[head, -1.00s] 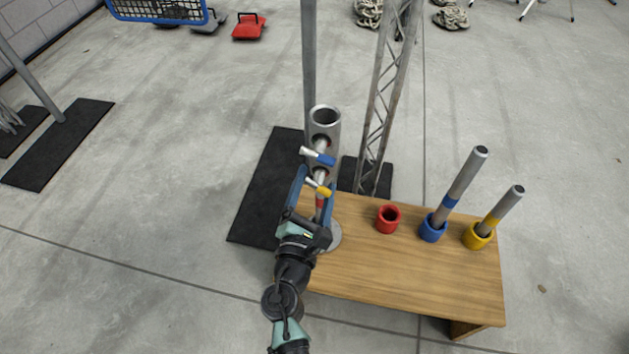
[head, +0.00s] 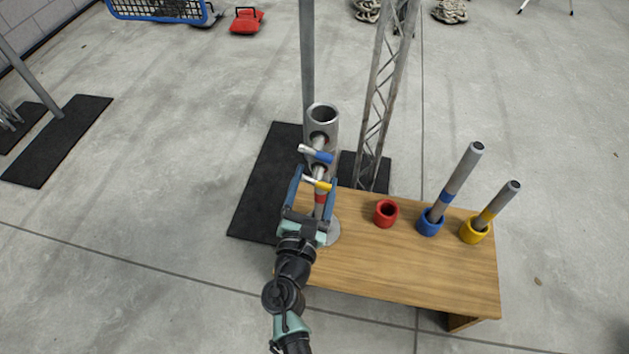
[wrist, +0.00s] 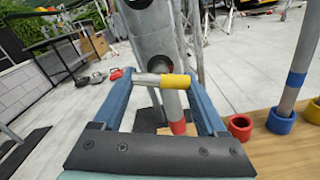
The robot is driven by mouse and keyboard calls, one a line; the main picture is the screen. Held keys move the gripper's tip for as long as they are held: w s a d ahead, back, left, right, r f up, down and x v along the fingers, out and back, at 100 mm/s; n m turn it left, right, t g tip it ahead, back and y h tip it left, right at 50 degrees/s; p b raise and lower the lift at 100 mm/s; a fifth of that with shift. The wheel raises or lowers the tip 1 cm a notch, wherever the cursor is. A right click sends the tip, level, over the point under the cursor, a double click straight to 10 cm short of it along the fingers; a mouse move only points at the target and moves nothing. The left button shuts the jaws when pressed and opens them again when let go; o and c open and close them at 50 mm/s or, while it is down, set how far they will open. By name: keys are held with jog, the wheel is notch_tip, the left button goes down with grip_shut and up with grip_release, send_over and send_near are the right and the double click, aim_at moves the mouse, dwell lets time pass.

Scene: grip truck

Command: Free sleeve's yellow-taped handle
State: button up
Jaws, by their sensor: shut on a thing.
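The grey metal sleeve (head: 323,119) stands upright at the table's left end, with round openings in its side. A yellow-taped handle (head: 324,186) sticks out across its front; in the wrist view the handle (wrist: 174,81) has a bare metal left end and yellow tape on its right. My gripper (head: 316,183) is shut on this handle, its blue fingers at the handle's two ends. A blue-taped handle (head: 317,154) sits higher on the sleeve. Below the yellow-taped handle a grey pipe with a red band (wrist: 178,128) shows; how it joins the handle is unclear.
The wooden table (head: 400,270) holds an empty red cup (head: 386,214), a blue cup (head: 430,224) with a blue-banded pipe, and a yellow cup (head: 473,231) with a yellow-banded pipe. A grey post (head: 307,65) and a lattice truss (head: 380,95) stand behind the sleeve.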

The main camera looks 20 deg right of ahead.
jog(key=o, duration=1.3)
jog(key=shift+r, duration=0.1)
jog(key=p+v, duration=0.2)
jog(key=v, duration=1.1)
